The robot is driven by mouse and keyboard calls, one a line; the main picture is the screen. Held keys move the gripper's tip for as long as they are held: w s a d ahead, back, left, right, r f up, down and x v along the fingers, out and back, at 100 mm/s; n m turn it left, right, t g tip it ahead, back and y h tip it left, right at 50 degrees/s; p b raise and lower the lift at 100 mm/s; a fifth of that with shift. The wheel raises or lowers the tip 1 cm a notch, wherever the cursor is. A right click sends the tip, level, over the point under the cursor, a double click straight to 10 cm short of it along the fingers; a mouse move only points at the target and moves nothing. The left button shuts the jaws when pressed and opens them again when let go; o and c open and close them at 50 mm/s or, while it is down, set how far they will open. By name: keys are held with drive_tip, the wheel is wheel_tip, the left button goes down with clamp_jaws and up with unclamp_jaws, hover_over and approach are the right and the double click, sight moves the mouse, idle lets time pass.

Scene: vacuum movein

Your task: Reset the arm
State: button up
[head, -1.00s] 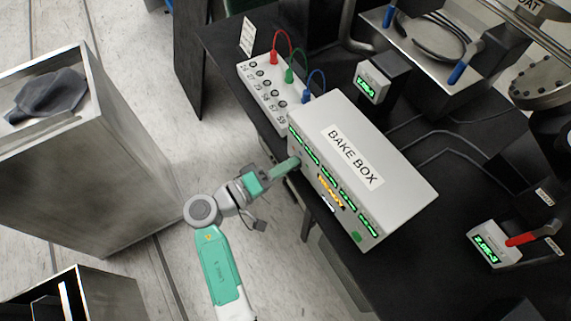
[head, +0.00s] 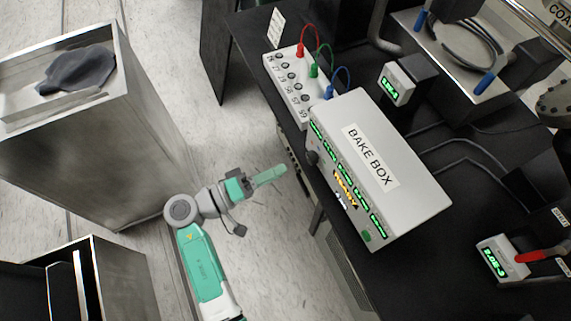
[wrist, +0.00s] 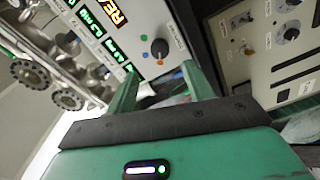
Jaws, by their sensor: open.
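My gripper (head: 270,175) is at the end of my green and grey arm in the head view, held over the floor to the left of the bake box. Its two green fingers are apart and empty in the wrist view (wrist: 160,85). The white bake box (head: 420,195) stands on the black bench with green readouts and an orange "READY" readout on its front. A black knob on that front shows in the head view (head: 312,157) and between and beyond the fingers in the wrist view (wrist: 159,48). A clear gap separates the fingers from the box.
A white numbered terminal box (head: 292,90) with red, green and blue leads sits behind the bake box. A small gauge with a red handle (head: 500,260) is at the right. A metal cabinet with a dark cloth (head: 78,70) stands left. Open floor (head: 185,90) lies between.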

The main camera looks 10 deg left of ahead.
idle(0.6)
drive_tip(key=w+d+r+m+t+y, duration=0.1)
drive_tip(key=w+d+r+t+y, duration=0.15)
drive_tip(key=r, duration=0.55)
drive_tip(key=w+d+r+m+t+y, duration=0.1)
drive_tip(key=w+r+y, duration=0.25)
drive_tip(key=r, duration=0.45)
drive_tip(key=w+d+r+m+t+y, duration=0.1)
drive_tip(key=w+r+t+y, duration=0.15)
drive_tip(key=r, duration=0.55)
drive_tip(key=s+d+r+t+y, duration=0.1)
drive_tip(key=s+r+t+y, duration=0.15)
drive_tip(key=s+r, duration=0.4)
drive_tip(key=s+d+r+t+y, duration=0.1)
drive_tip(key=s+r+t, duration=0.25)
drive_tip(key=r, duration=0.65)
drive_tip(key=s+d+r+t+y, duration=0.1)
drive_tip(key=s+r+t+y, duration=0.15)
drive_tip(key=s+r, duration=0.5)
wheel_tip(320, 180, up, 38)
drive_tip(key=w+a+p, duration=0.1)
drive_tip(key=p, duration=3.4)
drive_tip(key=shift+t+y+p, duration=0.35)
drive_tip(key=shift+y+p, duration=0.05)
drive_tip(key=shift+y, duration=0.05)
